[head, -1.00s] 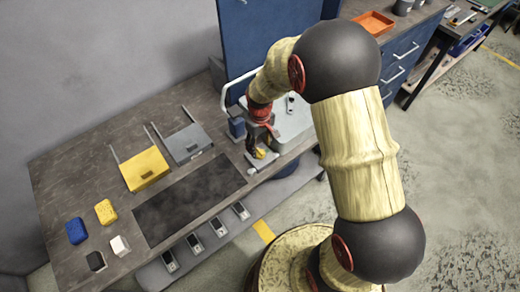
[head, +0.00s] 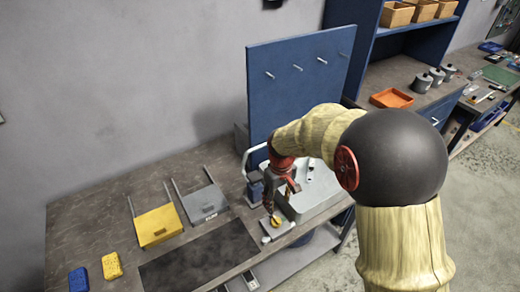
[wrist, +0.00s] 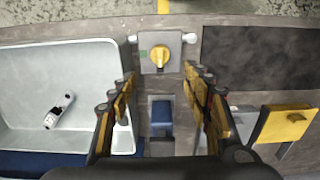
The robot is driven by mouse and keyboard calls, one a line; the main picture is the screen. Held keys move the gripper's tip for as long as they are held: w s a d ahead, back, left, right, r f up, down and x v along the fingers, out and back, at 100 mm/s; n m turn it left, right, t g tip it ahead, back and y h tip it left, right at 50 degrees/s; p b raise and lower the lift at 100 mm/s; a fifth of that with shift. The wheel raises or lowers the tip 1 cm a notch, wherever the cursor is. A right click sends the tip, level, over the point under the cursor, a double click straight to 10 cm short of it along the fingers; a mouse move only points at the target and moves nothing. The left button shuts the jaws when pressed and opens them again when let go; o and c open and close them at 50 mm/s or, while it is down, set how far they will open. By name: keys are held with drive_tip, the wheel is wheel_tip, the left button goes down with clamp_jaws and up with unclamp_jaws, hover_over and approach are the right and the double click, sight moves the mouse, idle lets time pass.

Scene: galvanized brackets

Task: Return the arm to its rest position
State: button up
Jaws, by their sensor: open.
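My gripper (head: 279,207) hangs over the workbench (head: 105,203), beside the left edge of the grey sink basin (head: 318,196). Beyond the fingertips is a grey plate with a yellow knob (wrist: 161,53).
A yellow bracketed box (head: 157,226) and a grey one (head: 205,203) lie left of my gripper, near a dark mat (head: 200,256). Blue and yellow sponges lie farther left. A blue pegboard (head: 298,85) stands behind the sink. A white object (wrist: 60,110) lies in the basin.

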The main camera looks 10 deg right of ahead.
drive_tip(key=s+r+m+t+b, duration=0.2)
drive_tip(key=s+r+b, duration=0.1)
drive_tip(key=s+r, duration=0.5)
drive_tip(key=s+r+m+t+b, duration=0.1)
drive_tip(key=s+r+t+b, duration=0.2)
drive_tip(key=s+r, duration=0.6)
drive_tip(key=s, duration=0.4)
drive_tip(key=shift+s+a+m+t, duration=0.15)
drive_tip(key=shift+s+m+t, duration=0.15)
drive_tip(key=shift+s+m, duration=0.1)
